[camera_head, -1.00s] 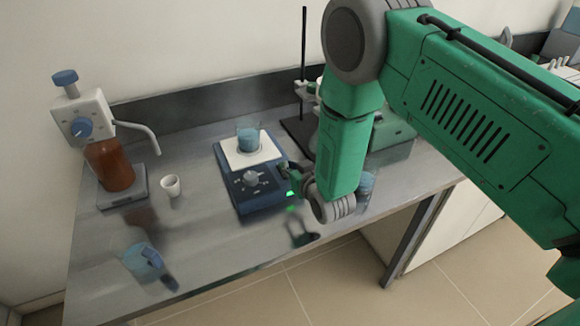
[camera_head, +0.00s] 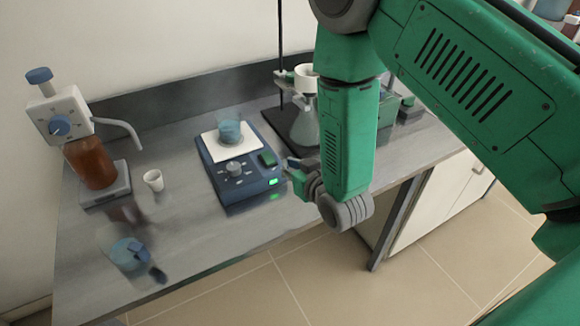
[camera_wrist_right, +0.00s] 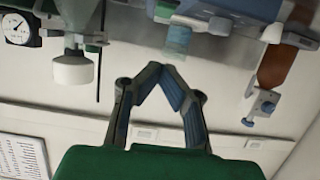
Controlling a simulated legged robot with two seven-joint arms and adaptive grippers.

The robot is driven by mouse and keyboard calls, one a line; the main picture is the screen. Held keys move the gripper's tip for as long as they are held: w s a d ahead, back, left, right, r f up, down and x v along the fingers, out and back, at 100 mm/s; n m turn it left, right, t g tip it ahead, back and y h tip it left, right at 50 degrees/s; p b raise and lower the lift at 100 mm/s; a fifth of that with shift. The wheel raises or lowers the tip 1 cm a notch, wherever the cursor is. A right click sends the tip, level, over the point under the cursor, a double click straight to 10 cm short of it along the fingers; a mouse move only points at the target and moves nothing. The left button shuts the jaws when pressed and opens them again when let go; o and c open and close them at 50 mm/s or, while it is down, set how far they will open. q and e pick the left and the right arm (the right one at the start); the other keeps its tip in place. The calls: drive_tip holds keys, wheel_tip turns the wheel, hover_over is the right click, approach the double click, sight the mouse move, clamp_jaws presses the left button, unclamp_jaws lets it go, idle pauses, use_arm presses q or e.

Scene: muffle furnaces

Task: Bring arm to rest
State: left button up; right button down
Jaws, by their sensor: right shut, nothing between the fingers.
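My right arm reaches in from the right in the head view, its green wrist hanging over the bench's front edge. My right gripper (camera_head: 294,178) shows only partly there, beside the right edge of the blue hotplate stirrer (camera_head: 262,184); the wrist hides part of it. In the right wrist view my right gripper (camera_wrist_right: 157,72) has its fingertips together, with nothing between them. A beaker of blue liquid (camera_head: 229,130) stands on the stirrer's white plate. The beaker also shows in the wrist view (camera_wrist_right: 178,40), beyond the fingertips. My left gripper is not in view.
A brown dispenser bottle (camera_head: 92,163) stands at the left of the grey bench (camera_head: 190,225), with a small white cup (camera_head: 153,180) beside it. A blue beaker (camera_head: 127,253) is near the front left. A conical flask (camera_head: 304,128) with a funnel stands behind my wrist.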

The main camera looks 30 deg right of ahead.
drive_tip(key=shift+s, duration=0.2)
drive_tip(key=shift+w, duration=0.1)
